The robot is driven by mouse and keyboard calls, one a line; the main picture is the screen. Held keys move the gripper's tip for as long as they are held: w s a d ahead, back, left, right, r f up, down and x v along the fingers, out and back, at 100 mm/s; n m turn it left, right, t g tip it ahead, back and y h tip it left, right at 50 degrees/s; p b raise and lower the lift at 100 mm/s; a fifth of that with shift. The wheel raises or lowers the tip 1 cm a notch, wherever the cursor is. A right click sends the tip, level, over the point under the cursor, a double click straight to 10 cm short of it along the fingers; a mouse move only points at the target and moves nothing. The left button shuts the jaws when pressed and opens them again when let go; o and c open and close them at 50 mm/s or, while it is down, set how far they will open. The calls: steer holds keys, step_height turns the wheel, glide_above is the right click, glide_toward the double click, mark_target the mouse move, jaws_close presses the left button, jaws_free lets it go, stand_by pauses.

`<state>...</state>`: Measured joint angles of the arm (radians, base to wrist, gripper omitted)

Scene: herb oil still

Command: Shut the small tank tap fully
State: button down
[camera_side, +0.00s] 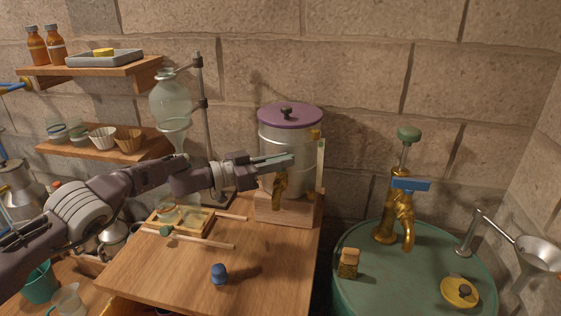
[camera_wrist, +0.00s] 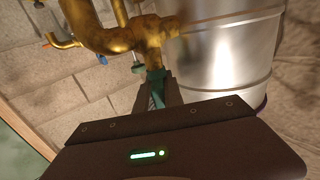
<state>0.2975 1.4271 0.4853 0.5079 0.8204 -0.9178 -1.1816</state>
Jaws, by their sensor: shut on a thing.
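The small tank (camera_side: 289,150) is a metal cylinder with a purple lid, on a wooden block at the back right of the bench. Its brass tap (camera_side: 280,188) sticks out low on the front, with the spout down. In the wrist view the brass tap (camera_wrist: 150,32) is close, beside the tank's metal wall (camera_wrist: 225,55). My gripper (camera_side: 288,161) is at the top of the tap, in front of the tank. In the wrist view my gripper (camera_wrist: 157,88) is shut on the tap's teal handle (camera_wrist: 155,78). The fingers hide part of the handle, and its exact angle is unclear.
A green drum (camera_side: 400,285) with a larger brass tap (camera_side: 400,215) and blue lever stands to the right. A glass flask (camera_side: 171,100) on a stand is behind my arm. A blue knob-like piece (camera_side: 219,273) sits on the bench (camera_side: 165,275), whose front is mostly clear.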

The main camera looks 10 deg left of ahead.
stand_by(0.4)
steer(key=c, duration=1.7)
jaws_free()
steer(key=shift+c, duration=0.2)
steer(key=shift+s+a, duration=0.2)
steer(key=shift+a, duration=0.25)
steer(key=v, duration=0.6)
steer(key=shift+s, duration=0.15)
